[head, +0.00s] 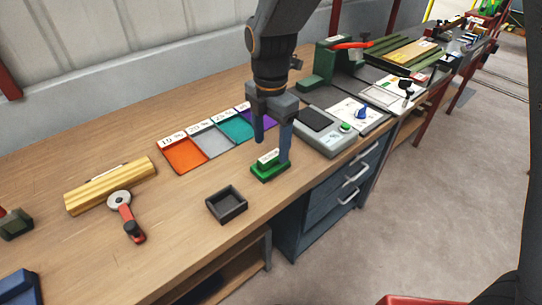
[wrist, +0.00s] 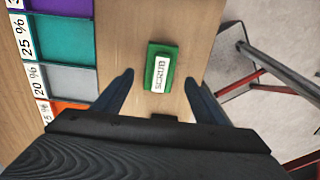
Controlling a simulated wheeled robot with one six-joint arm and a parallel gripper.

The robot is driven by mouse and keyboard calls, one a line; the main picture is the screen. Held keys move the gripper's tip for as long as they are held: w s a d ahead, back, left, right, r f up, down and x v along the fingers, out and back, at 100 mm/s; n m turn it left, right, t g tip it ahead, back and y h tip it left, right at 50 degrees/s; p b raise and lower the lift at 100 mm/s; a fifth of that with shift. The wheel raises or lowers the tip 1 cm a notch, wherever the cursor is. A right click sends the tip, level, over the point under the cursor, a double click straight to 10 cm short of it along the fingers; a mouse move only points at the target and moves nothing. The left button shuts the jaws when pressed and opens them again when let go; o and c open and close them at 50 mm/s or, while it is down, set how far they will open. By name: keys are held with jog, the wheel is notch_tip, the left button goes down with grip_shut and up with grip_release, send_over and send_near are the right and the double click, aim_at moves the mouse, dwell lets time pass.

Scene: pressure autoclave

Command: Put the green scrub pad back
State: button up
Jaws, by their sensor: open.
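The green scrub pad (head: 270,172) lies on the wooden bench, a green block with a white label on top. In the wrist view the pad (wrist: 151,66) shows its label reading SCRUB. My gripper (head: 271,152) is open and points down over the pad. In the wrist view my gripper's fingers (wrist: 160,80) stand apart, one on each side of the pad's line, with gaps on both sides. I cannot tell whether a fingertip touches the pad in the head view. A small dark square tray (head: 212,207) stands empty to the left and nearer the bench's front edge.
A row of coloured, percent-labelled trays (head: 184,156) lies behind and left of the pad. A grey scale-like device (head: 325,140) stands to the right. A yellow ribbed block (head: 110,186) and a red-handled tool (head: 127,217) lie left. Bare wood lies between them.

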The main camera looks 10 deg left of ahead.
aim_at(271, 155)
notch_tip(271, 155, up, 6)
jog(key=shift+b, duration=0.5)
jog(key=s+d+f+m, duration=0.2)
jog(key=s+d+m, duration=0.1)
jog(key=d+m, duration=0.6)
jog(key=s+d+f+m, duration=0.3)
jog(key=d+m, duration=0.6)
jog(key=d, duration=0.1)
jog(key=s+d+f+m, duration=0.2)
jog(key=s+d+m, duration=0.1)
jog(key=d+m, duration=0.6)
jog(key=shift+s+d+f+m+t, duration=0.15)
jog(key=shift+s+f+m+t, duration=0.05)
jog(key=shift+f+m+t, duration=0.2)
